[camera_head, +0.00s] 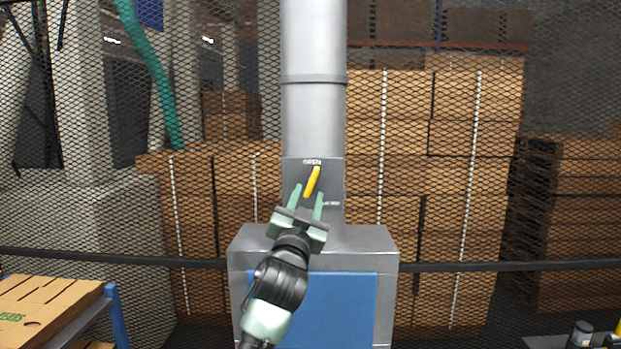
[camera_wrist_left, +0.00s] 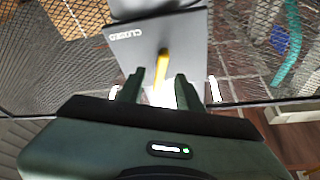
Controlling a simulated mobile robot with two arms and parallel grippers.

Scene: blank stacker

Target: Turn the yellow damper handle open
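The yellow damper handle (camera_head: 312,181) is on a grey plate on the front of the vertical duct. It stands near upright, its top leaning slightly right, just below the OPEN label (camera_head: 312,162). A second label (camera_head: 331,203) sits lower right; the left wrist view shows the word CLOSED (camera_wrist_left: 127,34). My left gripper (camera_head: 308,191) is open, its fingertips on either side of the handle's lower part. In the wrist view the handle (camera_wrist_left: 162,68) shows between and beyond the fingertips (camera_wrist_left: 158,80); contact cannot be told. My right gripper is not in view.
The duct (camera_head: 314,118) rises from a grey machine housing (camera_head: 350,238) with a blue front panel (camera_head: 335,305). A mesh fence and stacked cardboard boxes (camera_head: 435,150) stand behind. A dark rail (camera_head: 480,266) crosses at mid height. Flat cardboard (camera_head: 45,305) lies at lower left.

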